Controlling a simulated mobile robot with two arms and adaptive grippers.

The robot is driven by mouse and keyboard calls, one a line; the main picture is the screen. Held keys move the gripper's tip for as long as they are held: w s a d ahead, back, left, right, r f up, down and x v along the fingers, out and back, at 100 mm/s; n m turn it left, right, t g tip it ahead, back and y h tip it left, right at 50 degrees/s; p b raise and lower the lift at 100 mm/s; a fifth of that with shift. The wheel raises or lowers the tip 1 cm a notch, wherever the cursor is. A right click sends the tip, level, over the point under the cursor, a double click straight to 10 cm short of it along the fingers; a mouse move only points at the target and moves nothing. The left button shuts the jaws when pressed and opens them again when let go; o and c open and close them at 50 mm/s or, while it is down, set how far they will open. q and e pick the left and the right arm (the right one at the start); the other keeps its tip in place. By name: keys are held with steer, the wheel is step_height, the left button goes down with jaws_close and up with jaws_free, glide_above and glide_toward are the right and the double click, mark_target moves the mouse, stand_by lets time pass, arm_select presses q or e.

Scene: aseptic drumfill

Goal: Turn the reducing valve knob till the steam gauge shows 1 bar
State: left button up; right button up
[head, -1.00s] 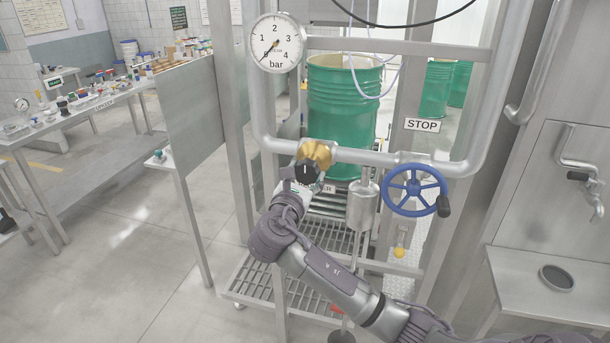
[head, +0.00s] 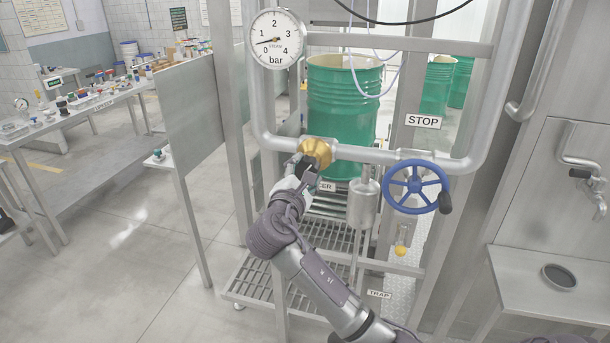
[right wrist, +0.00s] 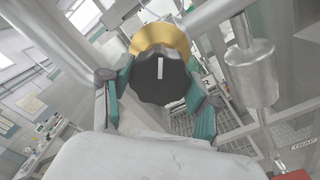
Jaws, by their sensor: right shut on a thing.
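The steam gauge (head: 276,40) is a round white dial at the top, with its needle pointing left, between 0 and 1 bar. The brass reducing valve (head: 316,150) sits on the horizontal pipe below it; its brass body also shows in the right wrist view (right wrist: 160,38). The black valve knob (right wrist: 158,82) has a white mark standing nearly upright in the right wrist view. My right gripper (head: 305,168) is shut on the knob, with teal fingers on both sides of it. It hides most of the knob in the head view. My left gripper is not in view.
A blue handwheel (head: 416,188) is on the same pipe to the right, below a STOP sign (head: 423,121). A grey cylinder (head: 362,205) hangs close to the right of my gripper. A green drum (head: 340,110) stands behind the pipe. Open floor is at the left.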

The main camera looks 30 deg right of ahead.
steer(key=m+b, duration=0.2)
steer(key=m, duration=0.2)
steer(key=shift+f+m, duration=0.1)
steer(key=shift+m, duration=0.2)
stand_by(0.3)
steer(key=o, duration=1.2)
steer(key=shift+c, duration=0.2)
steer(key=v, duration=1.2)
